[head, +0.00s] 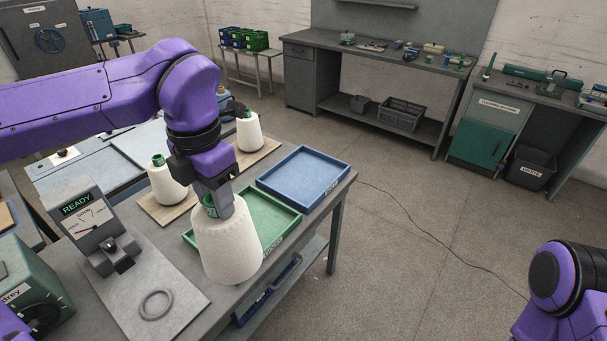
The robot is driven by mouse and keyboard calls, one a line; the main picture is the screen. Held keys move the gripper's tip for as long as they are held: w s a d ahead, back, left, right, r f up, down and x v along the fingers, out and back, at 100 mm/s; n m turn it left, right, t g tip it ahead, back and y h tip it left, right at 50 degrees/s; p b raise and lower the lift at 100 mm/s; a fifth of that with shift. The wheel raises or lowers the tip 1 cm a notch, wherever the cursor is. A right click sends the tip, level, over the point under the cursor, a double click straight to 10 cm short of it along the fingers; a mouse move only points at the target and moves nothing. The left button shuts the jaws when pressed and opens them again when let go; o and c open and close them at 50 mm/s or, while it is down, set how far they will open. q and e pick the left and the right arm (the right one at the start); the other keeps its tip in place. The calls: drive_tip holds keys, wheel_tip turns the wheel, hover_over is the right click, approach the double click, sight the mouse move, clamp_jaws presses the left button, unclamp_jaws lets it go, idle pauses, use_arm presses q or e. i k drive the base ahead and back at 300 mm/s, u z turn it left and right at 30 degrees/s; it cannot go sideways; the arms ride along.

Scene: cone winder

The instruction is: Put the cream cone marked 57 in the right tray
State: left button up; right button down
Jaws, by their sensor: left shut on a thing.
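A large cream cone (227,245) with a green top hangs upright from my left gripper (217,205), which is shut on its top end. The cone is in front of the green tray (274,240) and hides part of it; whether it touches anything below cannot be told. A small mark shows on its green top, too small to read. The blue tray (303,178) lies to the right of the green one and looks empty. My right gripper is out of view; only a part of that arm shows at the lower right.
Two more cream cones, one at the left (167,185) and one farther back (249,132), stand on wooden boards. A scale (92,222) reading READY and a grey plate with a ring (156,305) are at the left front. Open floor lies right of the table.

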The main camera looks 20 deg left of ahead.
sight(305, 177)
drive_tip(key=u, duration=0.05)
drive_tip(key=i, duration=1.35)
drive_tip(key=z, duration=0.05)
